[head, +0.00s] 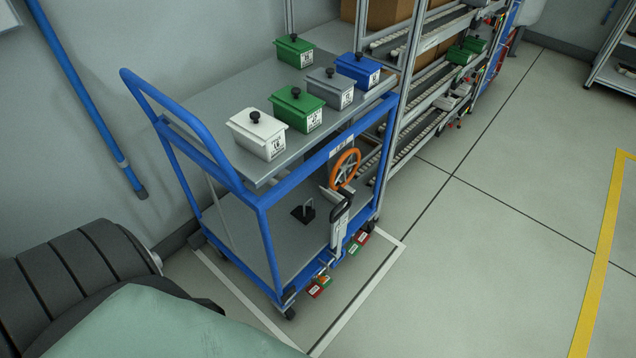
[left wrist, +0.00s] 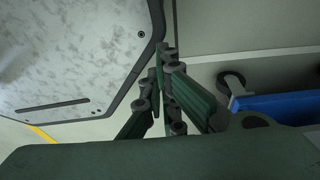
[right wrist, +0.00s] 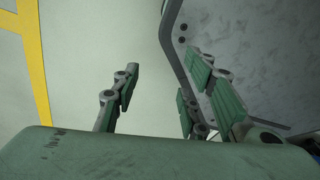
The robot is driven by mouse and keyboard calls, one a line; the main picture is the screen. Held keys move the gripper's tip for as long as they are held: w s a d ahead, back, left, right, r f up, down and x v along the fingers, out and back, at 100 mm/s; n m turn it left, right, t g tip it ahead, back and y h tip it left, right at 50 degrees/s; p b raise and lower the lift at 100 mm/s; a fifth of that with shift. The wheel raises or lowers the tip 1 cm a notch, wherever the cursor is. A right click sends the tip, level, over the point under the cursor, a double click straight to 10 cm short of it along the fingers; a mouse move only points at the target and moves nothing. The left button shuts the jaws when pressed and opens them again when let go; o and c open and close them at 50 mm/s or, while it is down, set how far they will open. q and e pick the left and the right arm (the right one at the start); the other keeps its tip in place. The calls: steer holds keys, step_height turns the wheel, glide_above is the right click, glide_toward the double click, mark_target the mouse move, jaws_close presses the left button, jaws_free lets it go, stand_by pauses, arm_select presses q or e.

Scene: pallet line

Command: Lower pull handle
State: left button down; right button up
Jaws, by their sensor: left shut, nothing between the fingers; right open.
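A blue cart (head: 262,225) stands left of centre in the head view. A dark looped handle (head: 341,207) on a light upright bracket sits at its right end, below an orange handwheel (head: 345,168); it appears to be the pull handle. My left gripper (left wrist: 163,62) is shut and empty in the left wrist view, with a blue bar (left wrist: 285,106) and a dark round part to its right. My right gripper (right wrist: 163,72) is open and empty over pale floor and a grey panel edge in the right wrist view. Neither gripper shows in the head view, apart from the handle.
Several lidded boxes, such as a white one (head: 258,134), stand on the cart's top shelf. A roller rack (head: 425,100) adjoins the cart behind. A wall is at the left. Open floor (head: 480,260) lies right of the cart, up to a yellow line (head: 602,255).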

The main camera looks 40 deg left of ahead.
arm_select(q)
steer(key=w+a+r+n+t+b, duration=0.2)
steer(key=w+n+t+b, duration=0.3)
steer(key=w, duration=0.6)
steer(key=w+a+r+n+t+b, duration=0.2)
steer(key=w+n+t+b, duration=0.25)
steer(key=w+b, duration=0.55)
arm_select(e)
steer(key=w+a+r+t+p, duration=0.1)
steer(key=w+a+r+t, duration=0.1)
steer(key=w, duration=0.8)
steer(key=w+a+r+t+p, duration=0.1)
steer(key=w+a+r, duration=0.15)
steer(key=w, duration=0.65)
arm_select(q)
steer(key=w+a+r+n+t+y+b, duration=0.3)
steer(key=w+a+r+n+b, duration=0.1)
steer(key=r, duration=0.4)
steer(key=w+a+r+n+t+y+b, duration=0.2)
steer(key=w+a+r+n+t+b, duration=0.1)
steer(key=r+n, duration=0.4)
steer(key=shift+w+a+r+y+b, duration=0.4)
steer(key=shift+w+a+r+b, duration=0.5)
steer(key=shift+a+b, duration=0.2)
arm_select(e)
steer(key=w+r+t+y, duration=0.1)
steer(key=w+r+t, duration=0.2)
steer(key=r, duration=1.4)
steer(key=shift+w+a, duration=0.2)
steer(key=shift+w, duration=0.3)
